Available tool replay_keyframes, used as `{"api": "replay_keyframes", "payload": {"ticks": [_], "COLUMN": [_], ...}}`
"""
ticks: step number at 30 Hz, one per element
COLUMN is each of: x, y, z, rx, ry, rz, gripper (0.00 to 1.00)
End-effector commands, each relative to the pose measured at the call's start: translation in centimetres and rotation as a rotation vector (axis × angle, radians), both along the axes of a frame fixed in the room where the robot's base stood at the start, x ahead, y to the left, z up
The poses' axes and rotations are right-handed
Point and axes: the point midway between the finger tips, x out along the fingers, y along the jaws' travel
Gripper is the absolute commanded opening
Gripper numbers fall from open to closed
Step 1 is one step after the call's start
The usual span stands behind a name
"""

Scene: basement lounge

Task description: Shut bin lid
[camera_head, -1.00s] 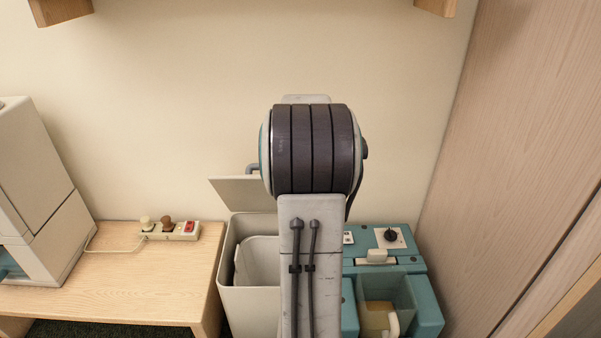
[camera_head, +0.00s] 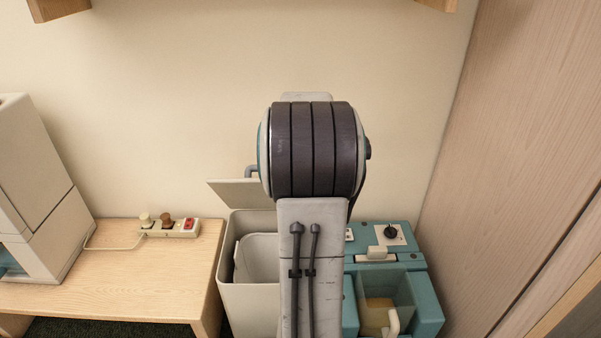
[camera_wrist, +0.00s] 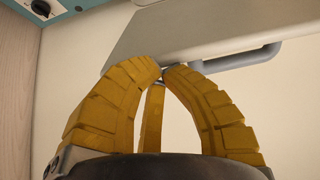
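The bin (camera_head: 250,303) is a pale box on the floor beside the wooden table, partly hidden by my arm. Its lid (camera_head: 238,193) stands tilted open at the back, and the bin's inside shows. A grey bar (camera_head: 252,170) shows above the lid. In the wrist view, the lid (camera_wrist: 205,28) is a pale panel at the top, with the grey bar (camera_wrist: 232,62) along it. My gripper (camera_wrist: 163,70) has yellow fingers with tips drawn together, close to the lid's edge. I cannot tell whether they touch it. In the head view, my arm hides my gripper.
A teal unit (camera_head: 425,290) with a dial stands right of the bin. The wooden table (camera_head: 150,270) on the left holds a power strip (camera_head: 172,229) and a pale machine (camera_head: 35,200). A wooden panel (camera_head: 510,140) bounds the right side. A wall is behind.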

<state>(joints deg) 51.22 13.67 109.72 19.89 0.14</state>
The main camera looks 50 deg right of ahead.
Motion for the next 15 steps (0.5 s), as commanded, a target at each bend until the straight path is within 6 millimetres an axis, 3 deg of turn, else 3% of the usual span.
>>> {"api": "replay_keyframes", "payload": {"ticks": [15], "x": [-0.7], "y": [0.9], "z": [6.1], "rx": [-0.006], "ry": [-0.005], "rz": [0.000], "gripper": [0.00]}}
